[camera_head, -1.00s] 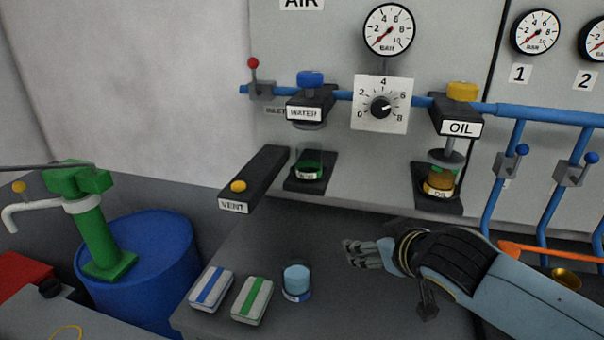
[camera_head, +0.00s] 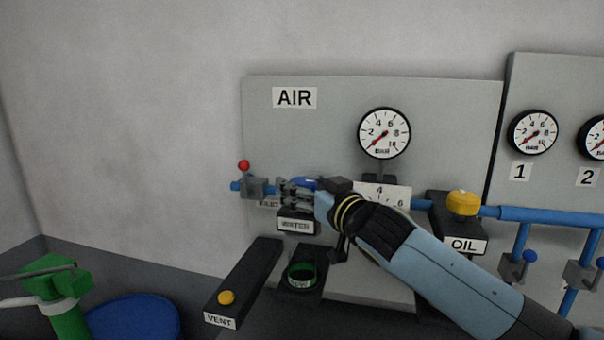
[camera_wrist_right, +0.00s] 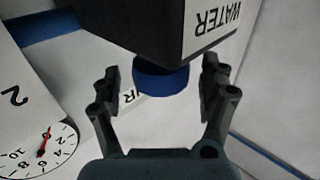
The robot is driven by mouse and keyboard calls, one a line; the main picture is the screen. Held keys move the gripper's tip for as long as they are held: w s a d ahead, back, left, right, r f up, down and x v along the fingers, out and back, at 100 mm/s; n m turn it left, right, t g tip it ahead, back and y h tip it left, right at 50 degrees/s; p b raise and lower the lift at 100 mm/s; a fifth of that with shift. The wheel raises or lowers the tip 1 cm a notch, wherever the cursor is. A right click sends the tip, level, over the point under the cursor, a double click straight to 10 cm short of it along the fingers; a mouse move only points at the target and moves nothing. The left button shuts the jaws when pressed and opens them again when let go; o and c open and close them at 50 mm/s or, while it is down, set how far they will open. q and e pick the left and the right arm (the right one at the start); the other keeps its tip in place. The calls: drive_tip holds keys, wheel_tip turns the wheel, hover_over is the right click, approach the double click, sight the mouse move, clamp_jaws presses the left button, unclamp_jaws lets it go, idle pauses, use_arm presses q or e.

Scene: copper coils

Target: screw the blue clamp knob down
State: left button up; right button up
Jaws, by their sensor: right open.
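The blue clamp knob (camera_head: 303,183) sits on top of the black WATER block (camera_head: 296,224), mostly hidden by my right gripper in the head view. My right gripper (camera_head: 290,191) is at the knob, its arm coming in from the lower right. In the right wrist view the blue knob (camera_wrist_right: 161,82) lies between the two spread fingers of my right gripper (camera_wrist_right: 165,90), with a gap on each side. The WATER block (camera_wrist_right: 150,30) shows at the top of that view. My left gripper is not in view.
A red-tipped lever (camera_head: 244,166) stands left of the knob on the blue pipe. My right arm covers part of the dial plate (camera_head: 385,192). The OIL block (camera_head: 460,240) with a yellow knob (camera_head: 463,203) is at right. The VENT block (camera_head: 240,282) juts out at lower left.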

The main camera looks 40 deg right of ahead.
drive_tip(key=shift+w+r, duration=0.1)
drive_tip(key=shift+w, duration=0.55)
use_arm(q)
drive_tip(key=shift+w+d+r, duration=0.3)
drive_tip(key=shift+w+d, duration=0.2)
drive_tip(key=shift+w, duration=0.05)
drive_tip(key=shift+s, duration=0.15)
